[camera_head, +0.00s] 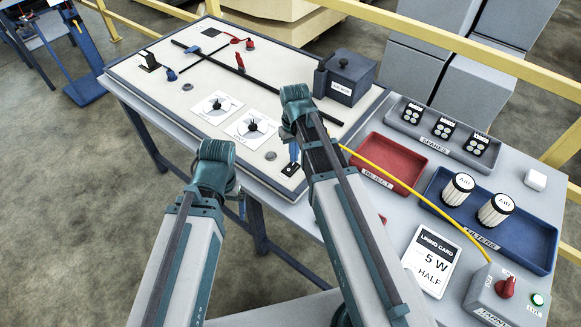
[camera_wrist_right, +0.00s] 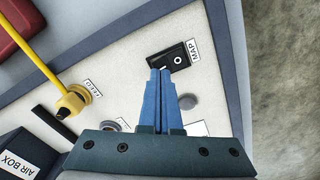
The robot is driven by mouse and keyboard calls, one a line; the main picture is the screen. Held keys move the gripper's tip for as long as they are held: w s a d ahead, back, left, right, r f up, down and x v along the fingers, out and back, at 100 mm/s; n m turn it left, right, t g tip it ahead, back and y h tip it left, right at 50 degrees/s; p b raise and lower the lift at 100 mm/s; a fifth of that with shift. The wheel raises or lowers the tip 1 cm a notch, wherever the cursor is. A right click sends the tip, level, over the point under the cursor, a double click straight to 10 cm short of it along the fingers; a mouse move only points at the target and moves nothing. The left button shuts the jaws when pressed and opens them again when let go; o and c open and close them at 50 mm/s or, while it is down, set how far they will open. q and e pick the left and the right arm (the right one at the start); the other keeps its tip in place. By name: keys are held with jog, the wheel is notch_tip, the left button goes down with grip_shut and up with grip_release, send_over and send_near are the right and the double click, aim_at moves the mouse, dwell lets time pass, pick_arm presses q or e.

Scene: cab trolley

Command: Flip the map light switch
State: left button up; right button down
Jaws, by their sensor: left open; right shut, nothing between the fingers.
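The map light switch is a small black rocker plate (camera_wrist_right: 172,56) with a round white mark, beside a MAP label (camera_wrist_right: 193,49), on the pale panel. In the head view it shows as a small black plate (camera_head: 290,169) near the panel's front edge. My right gripper (camera_wrist_right: 160,74) is shut and empty, its blue fingertips at the lower edge of the switch. I cannot tell whether they touch it. In the head view its blue fingers (camera_head: 293,155) point down at the switch. My left gripper (camera_head: 217,165) is left of it over the panel's front edge; its fingers are mostly hidden.
The dark air box (camera_head: 345,77) stands behind my right arm. Right of it are the red reject tray (camera_head: 408,158), blue filter tray (camera_head: 530,235) and grey spares tray (camera_head: 400,122).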

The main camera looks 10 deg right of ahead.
aim_at(293, 164)
jog(key=shift+f+b, duration=0.75)
dwell(0.3)
notch_tip(293, 164, up, 7)
jog(key=p, duration=0.7)
jog(key=shift+r, duration=0.1)
jog(key=shift+s+a, duration=0.1)
jog(key=s+a+n+h, duration=0.1)
jog(key=s+a+n, duration=0.1)
jog(key=s+a, duration=0.8)
jog(key=s, duration=0.4)
jog(key=shift+a, duration=0.15)
